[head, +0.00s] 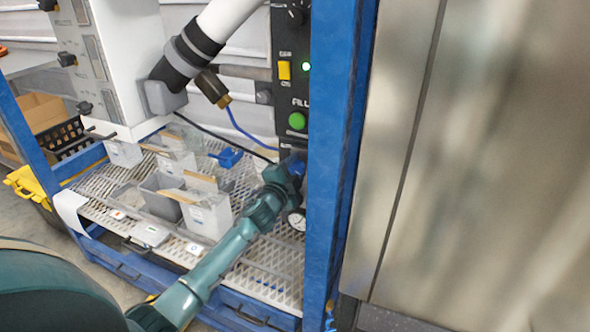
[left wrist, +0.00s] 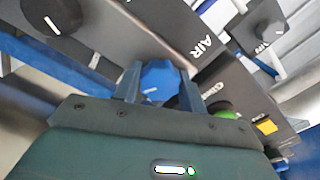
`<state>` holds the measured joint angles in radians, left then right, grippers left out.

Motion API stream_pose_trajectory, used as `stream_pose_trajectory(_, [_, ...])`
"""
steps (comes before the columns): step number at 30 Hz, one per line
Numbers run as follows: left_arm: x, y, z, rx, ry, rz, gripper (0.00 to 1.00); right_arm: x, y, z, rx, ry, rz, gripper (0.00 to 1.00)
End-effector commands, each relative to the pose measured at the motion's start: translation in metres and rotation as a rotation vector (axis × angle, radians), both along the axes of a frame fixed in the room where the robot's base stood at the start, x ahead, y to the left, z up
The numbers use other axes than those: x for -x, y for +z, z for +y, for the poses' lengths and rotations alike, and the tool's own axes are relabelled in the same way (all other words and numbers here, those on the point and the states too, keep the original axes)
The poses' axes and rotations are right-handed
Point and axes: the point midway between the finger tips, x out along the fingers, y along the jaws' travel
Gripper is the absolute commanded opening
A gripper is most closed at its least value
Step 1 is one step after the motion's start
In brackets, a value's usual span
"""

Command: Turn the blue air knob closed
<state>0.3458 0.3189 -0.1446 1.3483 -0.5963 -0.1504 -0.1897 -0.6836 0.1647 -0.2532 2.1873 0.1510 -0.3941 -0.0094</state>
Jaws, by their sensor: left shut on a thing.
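The blue air knob (left wrist: 158,76) sits on the dark control panel (left wrist: 140,35) next to the white word AIR. In the left wrist view it lies between the two fingers of my left gripper (left wrist: 160,92), which is shut on it. A short white mark shows on the knob's near side. In the head view my left gripper (head: 290,170) reaches up to the panel's lower end, and the knob (head: 298,165) is mostly hidden by it. My right gripper is not in view.
A blue upright post (head: 335,150) stands close to the right of the panel. A green button (head: 297,121) and a yellow switch (head: 284,70) are above the knob. A round gauge (head: 297,221) is below. Bins (head: 207,216) and a blue scoop (head: 228,157) are on the mesh shelf.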

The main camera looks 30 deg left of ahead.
Motion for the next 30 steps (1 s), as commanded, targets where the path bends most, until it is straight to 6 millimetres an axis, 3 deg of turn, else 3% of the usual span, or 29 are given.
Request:
stream_pose_trajectory(12, [0.0002, -0.0006, -0.0002, -0.221, 0.000, 0.014, 0.18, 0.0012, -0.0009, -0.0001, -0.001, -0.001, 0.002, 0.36])
stream_pose_trajectory(30, [0.0002, -0.0006, -0.0001, -0.264, 0.000, 0.016, 0.18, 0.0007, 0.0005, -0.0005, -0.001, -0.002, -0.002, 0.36])
